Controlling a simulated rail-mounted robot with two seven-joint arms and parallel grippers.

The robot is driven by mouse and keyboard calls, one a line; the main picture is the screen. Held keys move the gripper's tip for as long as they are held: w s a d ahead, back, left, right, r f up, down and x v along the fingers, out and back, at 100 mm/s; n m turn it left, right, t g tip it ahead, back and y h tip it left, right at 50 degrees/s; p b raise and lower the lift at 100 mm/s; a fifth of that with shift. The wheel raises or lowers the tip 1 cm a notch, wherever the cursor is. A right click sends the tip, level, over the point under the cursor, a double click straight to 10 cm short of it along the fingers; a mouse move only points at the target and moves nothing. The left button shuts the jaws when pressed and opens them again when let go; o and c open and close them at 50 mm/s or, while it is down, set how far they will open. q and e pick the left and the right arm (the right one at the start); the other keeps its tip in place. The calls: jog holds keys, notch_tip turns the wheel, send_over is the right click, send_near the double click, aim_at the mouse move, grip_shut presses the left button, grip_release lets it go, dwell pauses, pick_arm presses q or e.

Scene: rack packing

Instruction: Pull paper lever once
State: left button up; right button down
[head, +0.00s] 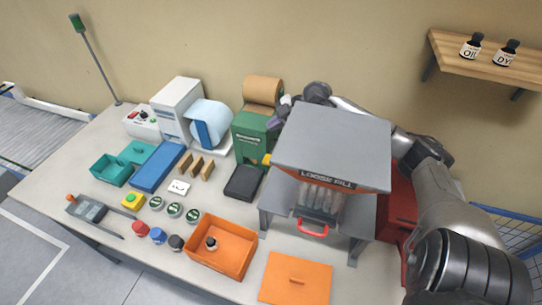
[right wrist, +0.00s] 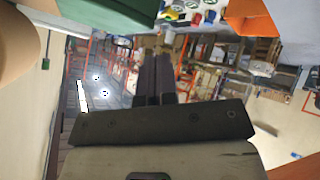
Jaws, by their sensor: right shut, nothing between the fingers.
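The green paper dispenser (head: 251,130) stands at the back of the table with a brown paper roll (head: 263,91) on top. A small yellow-orange piece (head: 266,159), which may be the paper lever, shows low at its right side, partly hidden by the loose-fill hopper. My right gripper (head: 282,107) is beside the dispenser's upper right, behind the hopper, and partly hidden. In the right wrist view its dark fingers (right wrist: 154,76) are together and empty. The green dispenser (right wrist: 110,12) and the roll (right wrist: 22,40) show there at upper left. My left gripper is not in view.
The grey loose-fill hopper (head: 333,145) on its stand blocks much of the right side, close to my right arm. A black box (head: 244,183) lies in front of the dispenser. An orange bin (head: 221,246) and an orange lid (head: 296,279) lie near the front.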

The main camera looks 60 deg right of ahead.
notch_tip(320, 180, down, 8)
jog(key=a+b, duration=0.1)
jog(key=b, duration=0.4)
jog(key=shift+s+a+b, duration=0.15)
jog(key=shift+a+b, duration=0.05)
jog(key=shift+b, duration=0.1)
jog(key=shift+r, duration=0.1)
dwell(0.5)
dwell(0.7)
dwell(0.4)
jog(key=shift+a+f+p, duration=0.1)
jog(key=shift+f+p, duration=0.35)
